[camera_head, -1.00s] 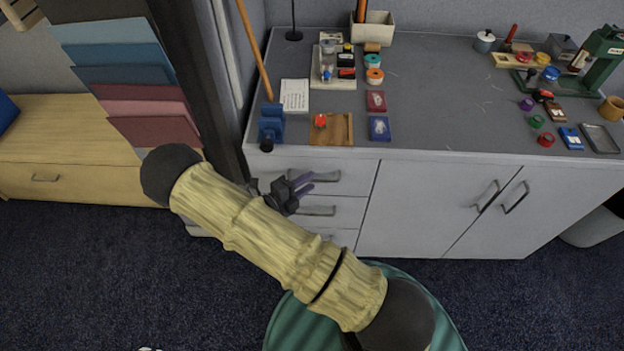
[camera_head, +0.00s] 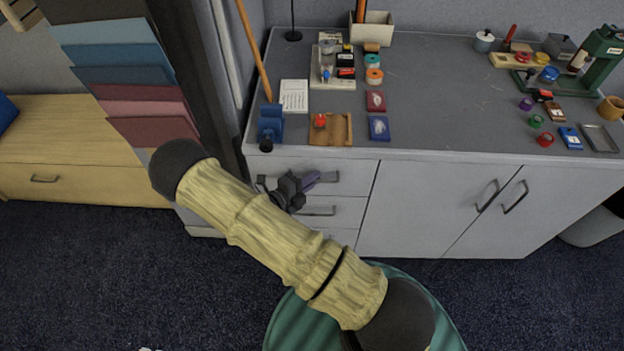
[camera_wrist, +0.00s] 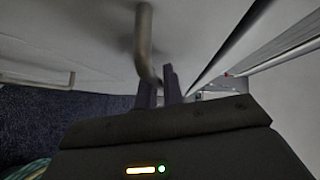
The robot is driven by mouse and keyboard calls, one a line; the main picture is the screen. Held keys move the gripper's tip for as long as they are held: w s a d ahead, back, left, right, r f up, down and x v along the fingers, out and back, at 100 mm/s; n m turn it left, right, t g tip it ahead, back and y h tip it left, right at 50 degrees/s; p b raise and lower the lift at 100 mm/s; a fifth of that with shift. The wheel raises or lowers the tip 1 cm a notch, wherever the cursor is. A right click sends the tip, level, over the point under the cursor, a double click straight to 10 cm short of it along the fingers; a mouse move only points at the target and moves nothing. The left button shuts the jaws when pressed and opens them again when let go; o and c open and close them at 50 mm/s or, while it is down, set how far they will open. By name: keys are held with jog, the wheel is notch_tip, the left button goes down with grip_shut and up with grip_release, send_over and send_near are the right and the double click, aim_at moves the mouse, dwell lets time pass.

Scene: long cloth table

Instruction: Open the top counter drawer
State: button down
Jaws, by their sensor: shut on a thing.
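The white counter's top drawer (camera_head: 352,170) is at the left end of the cabinet, just under the grey top. Its front looks flush with the cabinet. My gripper (camera_head: 322,178) is at the drawer's grey bar handle, partly hiding it. In the wrist view, the handle (camera_wrist: 143,38) runs down between the two dark fingers of my gripper (camera_wrist: 160,84), which are shut on it. My arm and wrist cover part of the drawers below in the head view.
Lower drawers with a similar handle (camera_head: 318,211) sit below. Cabinet doors (camera_head: 415,210) are to the right. Dark carpet lies in front.

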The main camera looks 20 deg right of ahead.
jog(key=s+a+p, duration=0.3)
jog(key=s+a, duration=0.1)
jog(key=s, duration=0.8)
jog(key=s+a+p, duration=0.2)
jog(key=s+a, duration=0.1)
jog(key=s, duration=0.9)
jog(key=shift+a+p, duration=0.35)
jog(key=shift+p, duration=0.05)
jog(key=c, duration=1.5)
grip_release()
jog(key=b+v, duration=0.2)
jog(key=v, duration=1.5)
jog(key=shift+a, duration=0.25)
